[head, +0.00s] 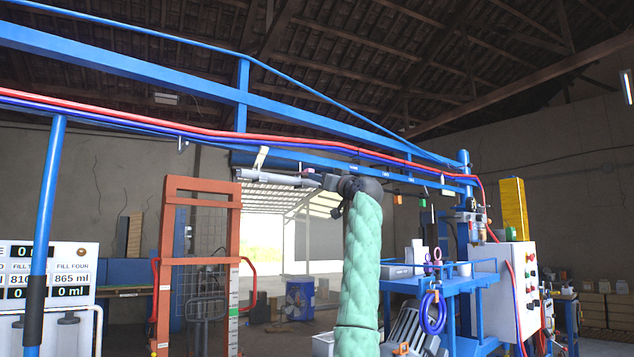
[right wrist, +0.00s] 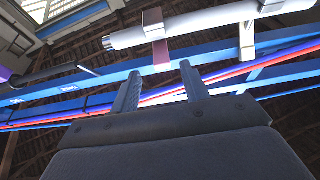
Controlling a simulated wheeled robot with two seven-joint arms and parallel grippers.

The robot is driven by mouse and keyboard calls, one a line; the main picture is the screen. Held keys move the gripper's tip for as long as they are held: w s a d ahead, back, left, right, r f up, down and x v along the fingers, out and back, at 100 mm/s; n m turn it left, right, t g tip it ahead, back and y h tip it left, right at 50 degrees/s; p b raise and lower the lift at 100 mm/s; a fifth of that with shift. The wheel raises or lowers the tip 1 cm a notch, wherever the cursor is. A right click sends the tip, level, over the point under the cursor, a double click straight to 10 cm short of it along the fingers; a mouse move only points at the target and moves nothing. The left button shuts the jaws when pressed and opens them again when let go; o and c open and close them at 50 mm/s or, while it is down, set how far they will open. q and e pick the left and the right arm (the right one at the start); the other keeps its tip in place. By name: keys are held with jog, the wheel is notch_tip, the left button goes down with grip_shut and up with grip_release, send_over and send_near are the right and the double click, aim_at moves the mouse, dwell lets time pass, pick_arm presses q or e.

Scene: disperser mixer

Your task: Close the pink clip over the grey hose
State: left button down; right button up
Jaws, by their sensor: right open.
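The grey hose (right wrist: 205,22) runs across the top of the right wrist view. It also shows in the head view (head: 268,177), high up under the blue beam. The pink clip (right wrist: 161,56) hangs down from the hose with its pinkish flap open, and a beige part (right wrist: 153,23) lies against the hose. My right gripper (right wrist: 159,72) is open and empty, its two fingers pointing toward the flap, which appears between and just beyond the tips. In the head view my right gripper (head: 312,181) is small beside the hose's right end. My left gripper is not in view.
A second, pale clip (right wrist: 247,40) sits on the hose to the right. Red and blue lines (head: 200,122) run along the blue beam (head: 130,68) close by. An orange frame (head: 170,270) stands below left, and a blue cart (head: 470,290) at right.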

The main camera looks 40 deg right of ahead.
jog(key=shift+b+v, duration=0.5)
jog(key=shift+v, duration=1.1)
jog(key=shift+a+f, duration=0.1)
